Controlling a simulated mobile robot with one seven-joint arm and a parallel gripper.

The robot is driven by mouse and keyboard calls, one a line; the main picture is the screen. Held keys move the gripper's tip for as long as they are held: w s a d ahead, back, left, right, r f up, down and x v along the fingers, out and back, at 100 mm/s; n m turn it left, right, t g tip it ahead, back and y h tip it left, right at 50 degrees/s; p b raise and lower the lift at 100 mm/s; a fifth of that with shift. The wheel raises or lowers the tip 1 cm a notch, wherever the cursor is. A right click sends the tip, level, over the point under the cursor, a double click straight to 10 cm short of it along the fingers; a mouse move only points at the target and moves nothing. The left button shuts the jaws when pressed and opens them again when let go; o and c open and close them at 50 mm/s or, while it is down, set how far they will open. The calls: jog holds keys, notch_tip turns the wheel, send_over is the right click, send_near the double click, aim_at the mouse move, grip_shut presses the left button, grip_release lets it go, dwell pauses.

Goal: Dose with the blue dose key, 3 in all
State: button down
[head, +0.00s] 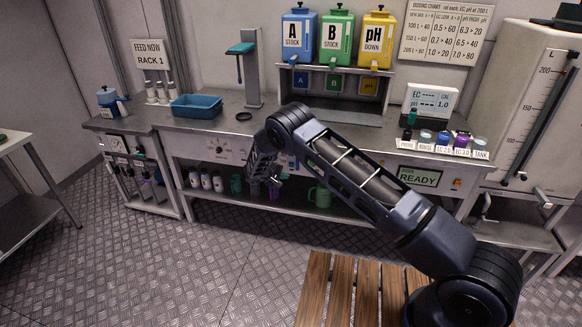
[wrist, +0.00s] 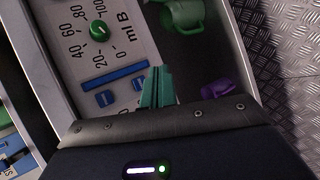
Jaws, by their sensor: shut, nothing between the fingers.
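In the wrist view, two small blue keys with pale marks, one on the left (wrist: 105,98) and one on the right (wrist: 137,84), sit on the pale panel below a blue bar (wrist: 115,76). I cannot tell which is the dose key. My gripper (wrist: 158,70) is shut and empty, its teal fingers just right of the right blue key, over the panel's edge. Whether they touch anything is unclear. In the head view my gripper (head: 274,180) hangs before the bench front; the blue keys are not clear there.
A green knob (wrist: 98,30) sits on the "mL B" scale. A green jug (wrist: 183,14) and a purple cup (wrist: 217,88) lie beyond the panel. The screen (head: 418,177) reads READY. Blue (head: 299,36), green (head: 336,38) and yellow (head: 376,40) tanks stand above the bench.

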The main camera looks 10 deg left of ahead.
send_near(292, 167)
jog(key=shift+w+d+f, duration=0.7)
jog(key=shift+d+f, duration=0.15)
jog(key=shift+f, duration=0.05)
jog(key=shift+w+d+f, duration=0.65)
jog(key=shift+d+f, duration=0.2)
jog(key=shift+w, duration=0.15)
dwell(0.6)
jog(key=shift+w, duration=0.3)
jog(key=shift+w, duration=0.45)
dwell(0.9)
jog(key=shift+s, duration=0.9)
jog(key=shift+s, duration=0.1)
jog(key=shift+s, duration=2.4)
